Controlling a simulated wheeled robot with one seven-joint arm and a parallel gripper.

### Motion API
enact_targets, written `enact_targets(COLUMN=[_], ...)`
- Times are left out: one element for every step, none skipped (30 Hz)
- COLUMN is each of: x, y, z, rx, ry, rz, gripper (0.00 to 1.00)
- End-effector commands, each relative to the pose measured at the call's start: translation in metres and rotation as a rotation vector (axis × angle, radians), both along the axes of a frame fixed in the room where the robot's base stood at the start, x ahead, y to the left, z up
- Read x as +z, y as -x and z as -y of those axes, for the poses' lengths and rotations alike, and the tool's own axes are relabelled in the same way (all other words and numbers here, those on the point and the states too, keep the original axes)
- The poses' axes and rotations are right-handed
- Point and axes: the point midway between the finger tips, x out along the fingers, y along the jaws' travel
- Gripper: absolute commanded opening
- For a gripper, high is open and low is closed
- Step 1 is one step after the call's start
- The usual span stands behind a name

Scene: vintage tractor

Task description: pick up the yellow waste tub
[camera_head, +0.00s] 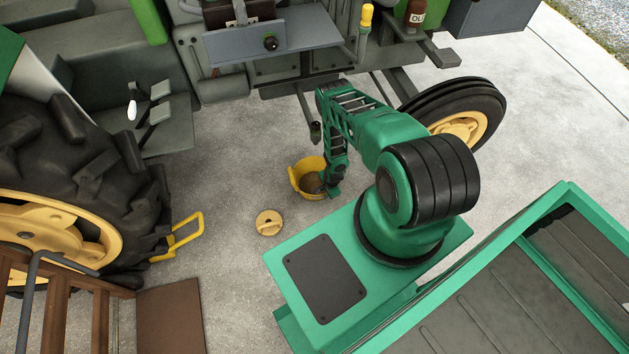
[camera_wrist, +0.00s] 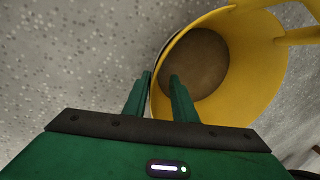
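The yellow waste tub (camera_head: 300,174) stands on the concrete floor near the middle of the head view, with brown contents inside. My arm reaches over its right side, and my gripper (camera_head: 326,186) is at its right rim, partly hidden by my own wrist. In the wrist view, the tub (camera_wrist: 258,70) fills the upper right, with its yellow handle at the right edge. My gripper (camera_wrist: 159,76) is open there, its fingers apart on either side of the tub wall. The left finger is outside the tub, and the right finger is over the inside. A gap shows between wall and right finger.
A round yellow lid-like piece (camera_head: 268,222) lies on the floor left of my base. A big tractor tyre (camera_head: 80,190) and yellow step (camera_head: 183,238) are at left. The front wheel (camera_head: 462,115) and tractor body (camera_head: 270,50) stand beyond. Floor around the tub is mostly clear.

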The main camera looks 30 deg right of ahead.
Motion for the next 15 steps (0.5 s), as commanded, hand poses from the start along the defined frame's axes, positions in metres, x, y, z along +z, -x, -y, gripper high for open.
enact_targets(x=[0.0001, 0.0001, 0.0001, 0.0002, 0.0002, 0.0002, 0.0002, 0.0002, 0.0002, 0.0002, 0.0002, 0.0002, 0.0003, 0.0003, 0.0003], y=[0.0001, 0.0001, 0.0001, 0.0001, 0.0001, 0.0001, 0.0001, 0.0, 0.0, 0.0, 0.0, 0.0, 0.0001, 0.0001, 0.0], z=[-0.0001, 0.0, -0.0001, -0.0001, -0.0001, -0.0001, -0.0001, -0.0001, -0.0001, -0.0001, -0.0001, -0.0002, -0.0002, -0.0002, -0.0002], rx=[0.0, 0.0, 0.0, 0.0, 0.0, 0.0, 0.0, 0.0, 0.0, 0.0, 0.0, 0.0, 0.001, 0.001, 0.001], ry=[0.0, 0.0, 0.0, 0.0, 0.0, 0.0, 0.0, 0.0, 0.0, 0.0, 0.0, 0.0, 0.0, 0.0, 0.0], rz=[0.0, 0.0, 0.0, 0.0, 0.0, 0.0, 0.0, 0.0, 0.0, 0.0, 0.0, 0.0, 0.0, 0.0, 0.0], gripper=[0.25, 0.25, 0.15, 0.08, 0.01, 0.0, 0.0, 0.0, 0.0, 0.0, 0.0, 0.0, 0.0, 0.0, 0.0])
